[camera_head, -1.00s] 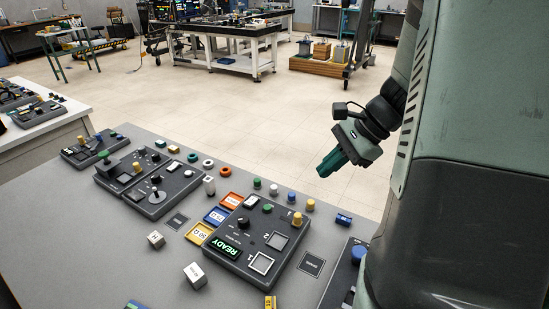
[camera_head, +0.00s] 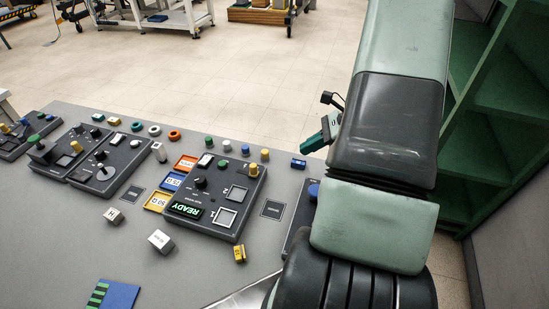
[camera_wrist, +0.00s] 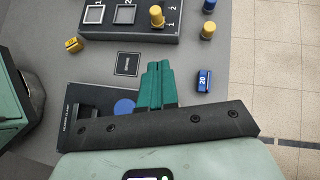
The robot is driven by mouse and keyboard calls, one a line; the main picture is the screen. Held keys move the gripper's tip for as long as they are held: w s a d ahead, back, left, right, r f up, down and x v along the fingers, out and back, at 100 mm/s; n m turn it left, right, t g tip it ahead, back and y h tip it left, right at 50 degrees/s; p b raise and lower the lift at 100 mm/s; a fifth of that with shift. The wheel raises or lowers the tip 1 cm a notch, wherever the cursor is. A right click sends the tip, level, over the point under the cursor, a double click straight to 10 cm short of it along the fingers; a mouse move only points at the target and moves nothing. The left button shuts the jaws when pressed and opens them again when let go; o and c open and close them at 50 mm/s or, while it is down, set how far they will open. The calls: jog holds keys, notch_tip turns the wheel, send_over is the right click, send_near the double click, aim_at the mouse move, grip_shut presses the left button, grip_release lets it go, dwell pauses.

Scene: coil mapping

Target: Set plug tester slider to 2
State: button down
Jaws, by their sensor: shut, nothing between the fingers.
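A dark panel with a green READY display (camera_head: 187,211) stands in the middle of the table; I cannot read its name. It has two square sockets, a black knob and a yellow slider-like knob (camera_head: 253,171) at its right far corner. In the wrist view this yellow knob (camera_wrist: 156,14) stands beside marks that look like 1 and 2; its exact setting is unclear. My gripper (camera_head: 322,137) is shut and empty, beyond and right of the panel. In the wrist view its teal fingertips (camera_wrist: 158,70) are apart from the knob.
A blue 20 block (camera_wrist: 203,80) lies near the fingers. Another panel with a blue round button (camera_wrist: 124,107) is partly hidden under my gripper. A yellow block (camera_head: 239,254) and white cubes (camera_head: 160,241) lie in front. Coloured pegs (camera_head: 226,146) line the back.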

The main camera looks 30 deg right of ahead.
aim_at(254, 170)
jog(key=x, duration=0.4)
jog(key=r+x, duration=0.1)
jog(key=x, duration=0.3)
jog(key=a+x, duration=0.1)
jog(key=x, duration=0.3)
jog(key=shift+w+a+r, duration=0.15)
jog(key=shift+w+r, duration=0.05)
jog(key=shift+w, duration=0.15)
jog(key=shift+w+a, duration=0.25)
jog(key=shift+a, duration=0.2)
jog(key=shift+w+a, duration=1.6)
jog(key=shift+a, duration=0.05)
jog(key=shift+d, duration=0.1)
